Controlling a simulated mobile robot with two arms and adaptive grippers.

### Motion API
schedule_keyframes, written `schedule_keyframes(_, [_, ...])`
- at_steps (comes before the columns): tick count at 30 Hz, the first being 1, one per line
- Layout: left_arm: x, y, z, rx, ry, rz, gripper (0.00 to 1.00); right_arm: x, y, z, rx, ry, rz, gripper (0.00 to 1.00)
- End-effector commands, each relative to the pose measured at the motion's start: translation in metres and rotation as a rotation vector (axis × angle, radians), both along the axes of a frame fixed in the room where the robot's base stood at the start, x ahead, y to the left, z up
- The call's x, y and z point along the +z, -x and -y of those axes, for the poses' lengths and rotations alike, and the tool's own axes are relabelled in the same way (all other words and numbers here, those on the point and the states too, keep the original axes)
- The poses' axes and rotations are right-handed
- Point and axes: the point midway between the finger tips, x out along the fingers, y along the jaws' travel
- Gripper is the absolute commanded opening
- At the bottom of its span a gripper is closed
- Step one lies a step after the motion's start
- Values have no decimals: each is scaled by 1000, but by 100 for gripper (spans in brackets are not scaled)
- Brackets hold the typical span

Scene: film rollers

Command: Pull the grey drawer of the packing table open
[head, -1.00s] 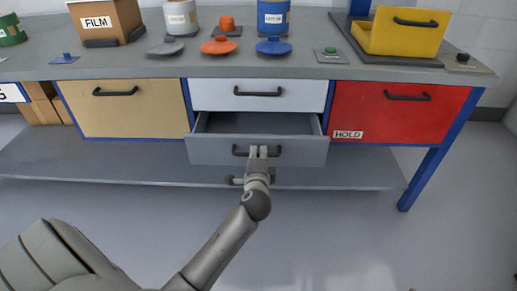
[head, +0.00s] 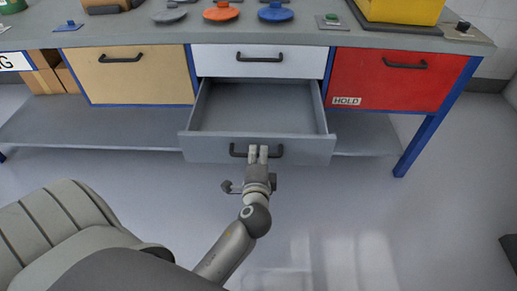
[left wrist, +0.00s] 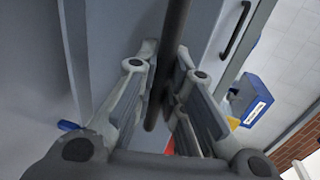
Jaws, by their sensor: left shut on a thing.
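The grey drawer (head: 215,149) stands well out from under the white drawer in the head view, and its inside looks empty. Its dark bar handle (head: 275,153) runs across the front panel. My left gripper (head: 258,151) is shut on the handle near its middle. In the left wrist view the dark handle bar (left wrist: 172,60) passes between the two fingers of my left gripper (left wrist: 165,95). My right gripper is not in view.
Above is a shut white drawer (head: 215,60). A tan drawer (head: 140,78) is at left and a red HOLD drawer (head: 390,80) at right. A lower shelf (head: 90,125) runs behind. The floor (head: 400,220) in front is clear.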

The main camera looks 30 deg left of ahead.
Motion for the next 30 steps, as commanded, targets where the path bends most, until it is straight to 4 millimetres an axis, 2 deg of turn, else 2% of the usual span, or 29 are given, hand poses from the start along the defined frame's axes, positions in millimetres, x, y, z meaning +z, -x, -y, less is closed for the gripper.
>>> schedule_keyframes(8, [-1,0,0,0,1,-1,0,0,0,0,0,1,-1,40])
schedule_keyframes(9, [-1,0,0,0,1,-1,14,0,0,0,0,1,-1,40])
schedule_keyframes(14, [0,0,0,0,1,-1,34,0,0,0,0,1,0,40])
schedule_keyframes(24, [0,2,2,-1,1,-1,34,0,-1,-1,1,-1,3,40])
schedule_keyframes(30, [4,24,15,-1,3,-3,34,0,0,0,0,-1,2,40])
